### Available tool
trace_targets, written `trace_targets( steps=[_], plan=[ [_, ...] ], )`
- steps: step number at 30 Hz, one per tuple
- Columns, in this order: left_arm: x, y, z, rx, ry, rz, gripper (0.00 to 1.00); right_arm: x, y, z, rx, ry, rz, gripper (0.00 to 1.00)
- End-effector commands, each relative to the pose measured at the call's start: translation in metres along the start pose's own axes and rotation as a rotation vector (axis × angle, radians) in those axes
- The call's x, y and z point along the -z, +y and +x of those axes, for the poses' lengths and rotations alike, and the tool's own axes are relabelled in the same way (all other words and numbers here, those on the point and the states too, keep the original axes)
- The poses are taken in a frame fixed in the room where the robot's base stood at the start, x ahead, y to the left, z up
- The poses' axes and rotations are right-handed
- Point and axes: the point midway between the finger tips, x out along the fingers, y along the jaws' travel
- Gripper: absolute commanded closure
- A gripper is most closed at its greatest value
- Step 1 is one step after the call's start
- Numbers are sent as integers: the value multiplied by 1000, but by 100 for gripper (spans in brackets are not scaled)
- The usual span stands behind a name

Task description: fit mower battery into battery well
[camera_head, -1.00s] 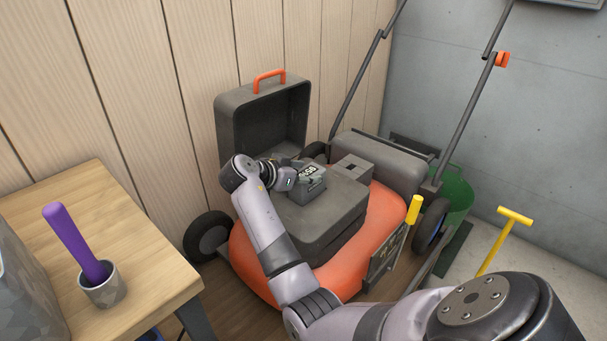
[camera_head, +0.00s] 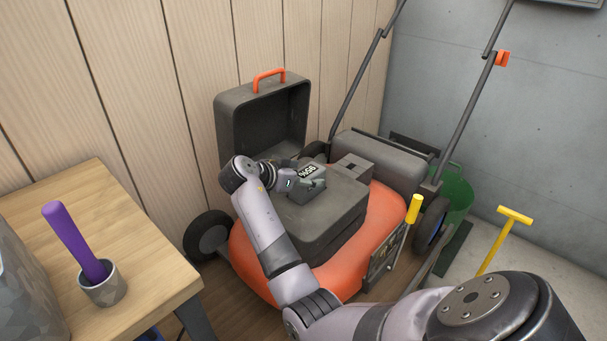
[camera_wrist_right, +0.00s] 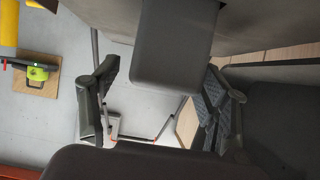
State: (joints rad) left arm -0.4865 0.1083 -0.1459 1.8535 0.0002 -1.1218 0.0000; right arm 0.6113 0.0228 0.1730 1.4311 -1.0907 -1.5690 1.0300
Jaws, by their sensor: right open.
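The mower battery (camera_head: 309,171) is a dark grey block with a black-and-white label. It is at the top of the mower's dark grey housing (camera_head: 325,215), where the battery well is. The well's opening is hidden, so I cannot tell how deep the battery sits. My right gripper (camera_head: 299,183) is at the battery's near left side. In the right wrist view its two fingers (camera_wrist_right: 160,85) are spread apart. A smooth dark grey block shows between and beyond them; I cannot tell whether they touch it. My left gripper is not in view.
The orange mower deck (camera_head: 372,240) surrounds the housing. A wooden table (camera_head: 145,255) with a cup (camera_head: 104,290) holding a purple stick stands at left. A green bucket (camera_head: 459,195) is behind the mower.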

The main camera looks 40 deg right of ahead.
Motion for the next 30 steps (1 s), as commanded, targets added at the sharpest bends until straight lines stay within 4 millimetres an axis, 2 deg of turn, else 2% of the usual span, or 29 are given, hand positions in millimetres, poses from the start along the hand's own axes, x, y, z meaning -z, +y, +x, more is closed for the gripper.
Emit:
trace_targets(
  steps=[5, 12, 18, 24, 30],
  plan=[
    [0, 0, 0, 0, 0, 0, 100, 1, -1, -17, 5, 2, 2, 30],
    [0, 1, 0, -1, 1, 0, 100, 2, -2, -68, 6, 2, 5, 30],
    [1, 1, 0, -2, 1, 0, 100, 2, -1, -104, 5, 5, 3, 30],
    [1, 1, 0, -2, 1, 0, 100, 2, 0, -119, 3, 6, 5, 30],
    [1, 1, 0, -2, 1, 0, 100, 3, 0, -121, 2, 7, 5, 30]
  ],
)
